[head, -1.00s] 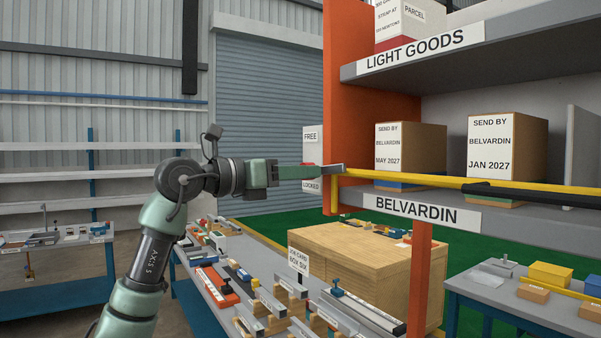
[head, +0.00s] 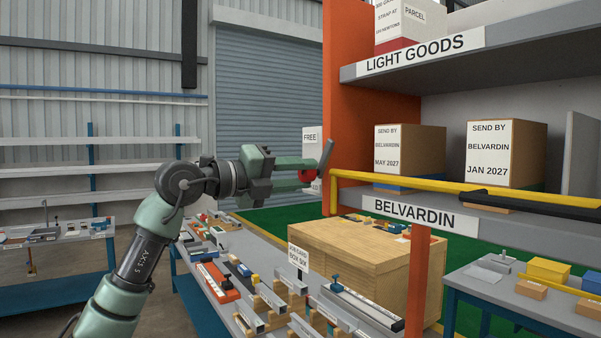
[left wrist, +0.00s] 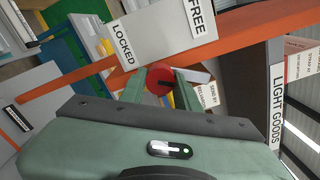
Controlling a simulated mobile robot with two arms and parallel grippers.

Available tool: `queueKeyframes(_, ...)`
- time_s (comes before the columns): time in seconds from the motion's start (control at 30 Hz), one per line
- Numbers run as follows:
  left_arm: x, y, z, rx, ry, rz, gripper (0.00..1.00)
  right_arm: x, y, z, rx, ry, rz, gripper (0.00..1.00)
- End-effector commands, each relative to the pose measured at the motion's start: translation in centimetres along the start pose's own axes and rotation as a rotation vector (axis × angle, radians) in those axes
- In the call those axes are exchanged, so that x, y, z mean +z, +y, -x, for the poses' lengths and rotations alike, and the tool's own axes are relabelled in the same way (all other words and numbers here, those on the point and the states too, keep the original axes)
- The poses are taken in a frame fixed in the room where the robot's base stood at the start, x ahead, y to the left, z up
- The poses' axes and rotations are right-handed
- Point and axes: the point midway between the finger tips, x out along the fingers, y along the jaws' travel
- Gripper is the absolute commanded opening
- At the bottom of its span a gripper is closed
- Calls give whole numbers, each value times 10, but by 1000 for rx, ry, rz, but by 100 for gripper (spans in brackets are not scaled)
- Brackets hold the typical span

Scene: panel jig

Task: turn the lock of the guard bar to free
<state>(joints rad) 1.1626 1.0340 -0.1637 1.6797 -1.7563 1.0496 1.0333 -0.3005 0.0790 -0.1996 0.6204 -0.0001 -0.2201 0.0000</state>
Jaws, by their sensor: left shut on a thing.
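The lock is a red knob (head: 307,175) with a grey lever (head: 326,154), at the left end of the yellow guard bar (head: 400,182). The lever stands steeply, its tip up and slightly right. My left gripper (head: 302,171) is shut on the red knob. In the left wrist view, the knob (left wrist: 159,79) sits between the two fingers, and the pale lever (left wrist: 196,75) points right, on the side of the FREE label (left wrist: 196,17). The LOCKED label (left wrist: 124,47) is on the left there. In the head view the lower label is mostly hidden by the gripper.
The orange shelf upright (head: 350,110) stands just right of the lock. Cartons (head: 508,152) sit on the shelf behind the guard bar, which has a black sleeve (head: 530,199). Below are a wooden crate (head: 350,265) and a bench crowded with parts.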

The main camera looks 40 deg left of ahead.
Motion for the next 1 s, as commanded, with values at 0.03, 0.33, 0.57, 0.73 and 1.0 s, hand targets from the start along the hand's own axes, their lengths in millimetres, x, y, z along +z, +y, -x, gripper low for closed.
queueKeyframes(0.03,1,-1,0,1,-2,43,0,0,1,2,1,0,0,36)
queueKeyframes(0.33,1,-1,0,-1,-1,301,0,0,2,6,2,0,1,36)
queueKeyframes(0.57,1,-1,0,-1,-1,438,0,-1,2,8,2,0,1,36)
queueKeyframes(0.73,1,-1,0,-1,-1,499,0,-1,2,9,2,0,1,36)
queueKeyframes(1.0,1,-1,0,-1,-1,535,0,-1,2,9,2,0,1,36)
